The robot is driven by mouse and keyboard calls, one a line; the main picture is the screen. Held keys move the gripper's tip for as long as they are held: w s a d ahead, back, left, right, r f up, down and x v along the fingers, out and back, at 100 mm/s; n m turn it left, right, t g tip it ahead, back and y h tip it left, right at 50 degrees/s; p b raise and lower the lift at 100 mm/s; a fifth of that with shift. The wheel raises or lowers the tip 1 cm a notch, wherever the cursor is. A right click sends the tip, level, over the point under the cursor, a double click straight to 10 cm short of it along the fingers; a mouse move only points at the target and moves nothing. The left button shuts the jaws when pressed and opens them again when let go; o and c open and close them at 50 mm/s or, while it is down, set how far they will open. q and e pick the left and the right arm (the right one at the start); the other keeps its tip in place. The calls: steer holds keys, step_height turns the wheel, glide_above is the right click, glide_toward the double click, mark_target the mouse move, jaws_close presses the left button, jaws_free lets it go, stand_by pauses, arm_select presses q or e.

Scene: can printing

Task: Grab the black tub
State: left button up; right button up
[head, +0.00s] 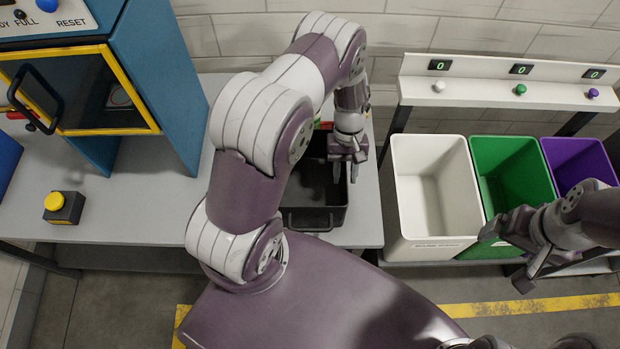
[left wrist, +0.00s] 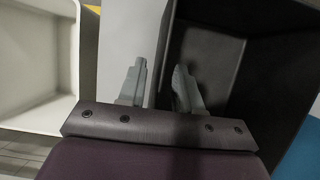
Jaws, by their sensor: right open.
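The black tub (head: 336,213) stands on the grey table, partly hidden behind my left arm in the head view. It has a handle on its near side, and its inside looks empty in the left wrist view (left wrist: 215,60). My left gripper (head: 346,172) is at the tub's right side. In the left wrist view its fingers (left wrist: 160,88) are apart, one outside the tub's wall and one inside, with the rim between them. A gap shows, so it looks open. My right gripper (head: 507,256) is open and empty in front of the green bin.
White (head: 432,200), green (head: 512,175) and purple (head: 580,165) bins stand in a row to the right, below a panel with counters (head: 500,92). A blue machine (head: 160,80) and a yellow button (head: 60,205) are on the left. The table's right edge is near the tub.

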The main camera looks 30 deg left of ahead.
arm_select(q)
steer(key=shift+s+d+f, duration=0.1)
steer(key=shift+s+f, duration=0.05)
steer(key=shift+f, duration=0.1)
steer(key=shift+f+b, duration=0.2)
steer(key=shift+b, duration=0.1)
stand_by(0.4)
jaws_close()
stand_by(1.2)
